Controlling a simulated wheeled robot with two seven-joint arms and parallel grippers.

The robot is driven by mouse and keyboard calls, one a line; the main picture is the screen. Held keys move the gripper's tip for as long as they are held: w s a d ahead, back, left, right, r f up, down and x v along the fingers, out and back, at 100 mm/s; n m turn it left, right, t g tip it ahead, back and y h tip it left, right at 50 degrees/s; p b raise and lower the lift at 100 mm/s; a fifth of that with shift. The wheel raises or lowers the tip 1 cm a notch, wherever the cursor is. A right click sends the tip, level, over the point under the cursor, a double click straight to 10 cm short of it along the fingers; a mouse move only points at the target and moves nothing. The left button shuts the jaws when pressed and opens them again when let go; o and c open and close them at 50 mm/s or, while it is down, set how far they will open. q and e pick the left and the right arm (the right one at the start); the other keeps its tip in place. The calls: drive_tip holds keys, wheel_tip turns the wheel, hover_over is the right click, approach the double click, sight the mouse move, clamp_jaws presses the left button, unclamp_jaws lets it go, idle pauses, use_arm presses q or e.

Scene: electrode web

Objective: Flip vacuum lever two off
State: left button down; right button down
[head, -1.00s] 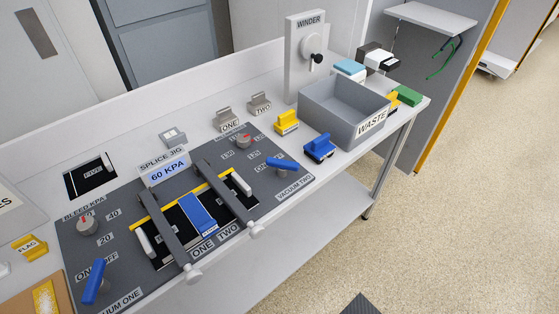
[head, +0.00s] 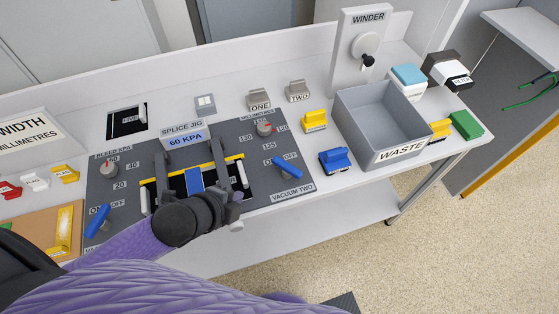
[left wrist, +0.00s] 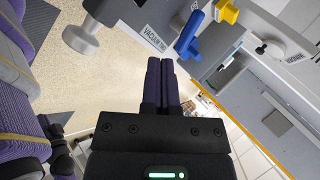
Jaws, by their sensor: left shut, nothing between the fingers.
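The vacuum two lever (head: 288,168) is blue and lies slantwise on the grey panel in the head view, its handle toward the lower right. ON and OFF labels are printed just above it, and the VACUUM TWO label (head: 293,196) below it. That label also shows in the left wrist view (left wrist: 153,38). My left gripper (head: 232,203) is over the front of the splice jig, left of the lever and apart from it, partly covering the jig. In the left wrist view its purple fingers (left wrist: 161,65) are together and empty. My right gripper is not in view.
Clamp bars (head: 225,165) with protruding knobs cross the jig. Vacuum lever one (head: 98,220) is at the left. Floor is open in front.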

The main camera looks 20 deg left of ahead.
sight(287, 171)
use_arm(q)
drive_tip(key=m, duration=0.1)
drive_tip(key=w+r+m, duration=0.1)
drive_tip(key=shift+m+h, duration=0.3)
drive_tip(key=shift+m, duration=0.1)
drive_tip(key=b+x, duration=0.4)
drive_tip(key=x, duration=0.6)
drive_tip(key=shift+w+f, duration=0.2)
drive_tip(key=shift+f, duration=0.05)
drive_tip(key=w, duration=0.2)
drive_tip(key=w+d, duration=0.1)
drive_tip(key=shift+d+r+b, duration=0.1)
drive_tip(key=shift+r+b, duration=0.15)
drive_tip(key=shift+b, duration=0.05)
drive_tip(key=shift+w, duration=0.3)
